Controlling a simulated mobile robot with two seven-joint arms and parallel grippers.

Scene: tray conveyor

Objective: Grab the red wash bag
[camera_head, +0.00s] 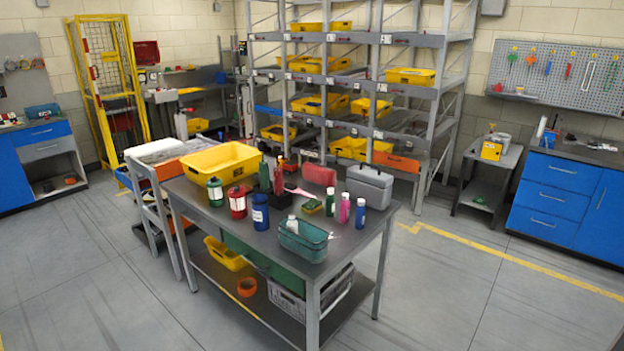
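A red bag-like item (318,174), likely the wash bag, stands near the back edge of the grey table (345,232). A grey box with a lid (370,187) stands to its right. Red and dark bottles (278,180) stand to its left, and a pink brush-like item (298,191) lies in front of it. Its lower part is partly hidden. Neither of my grippers is in view.
A yellow bin (221,160) sits at the table's back left. Jars, several small bottles (345,207) and a teal basket (303,240) crowd the front and middle. Shelving (340,90) stands behind. The floor (470,290) to the right is clear.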

